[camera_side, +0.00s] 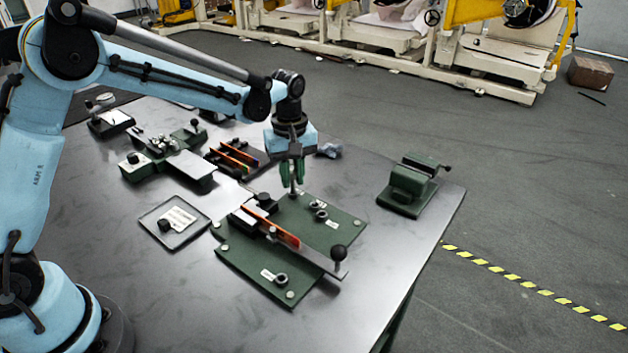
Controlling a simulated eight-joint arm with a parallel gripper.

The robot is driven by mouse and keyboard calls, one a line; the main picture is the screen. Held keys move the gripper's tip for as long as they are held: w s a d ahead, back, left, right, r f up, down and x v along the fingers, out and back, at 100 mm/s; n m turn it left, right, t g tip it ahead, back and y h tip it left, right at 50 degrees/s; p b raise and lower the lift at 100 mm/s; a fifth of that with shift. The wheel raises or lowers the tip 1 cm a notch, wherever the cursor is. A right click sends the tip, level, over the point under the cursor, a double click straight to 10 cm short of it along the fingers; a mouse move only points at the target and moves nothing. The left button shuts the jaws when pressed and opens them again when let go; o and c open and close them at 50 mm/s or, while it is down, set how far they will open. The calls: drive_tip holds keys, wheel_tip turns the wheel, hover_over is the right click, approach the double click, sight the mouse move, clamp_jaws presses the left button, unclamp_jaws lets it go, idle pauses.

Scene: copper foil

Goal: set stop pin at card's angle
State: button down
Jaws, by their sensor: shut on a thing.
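My gripper (292,178) points down over the far edge of a green base plate (245,268). Its green fingers are shut on a small metal pin (293,190), mostly hidden between them. I cannot tell whether the pin's lower end touches the plate. A long arm with a black ball knob (338,253) lies across the plate, with an orange strip (284,236) along it. Several bushings stand on the plate, one near the front (281,279). A white card (178,219) lies in a shallow grey tray (160,236) left of the plate; its writing is too small to read.
A green vise-like block (408,187) stands at the table's right. A rack with coloured strips (236,158) and a green fixture with a grey plate (190,165) stand behind. The dark table (150,290) is bare in front.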

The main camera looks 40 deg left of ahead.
drive_tip(key=shift+f, duration=0.75)
idle(0.8)
drive_tip(key=c, duration=1.3)
unclamp_jaws()
drive_tip(key=shift+r, duration=0.25)
drive_tip(key=shift+r, duration=1.3)
drive_tip(key=shift+o, duration=0.3)
drive_tip(key=o, duration=0.5)
drive_tip(key=shift+c, duration=0.2)
drive_tip(key=shift+r, duration=2)
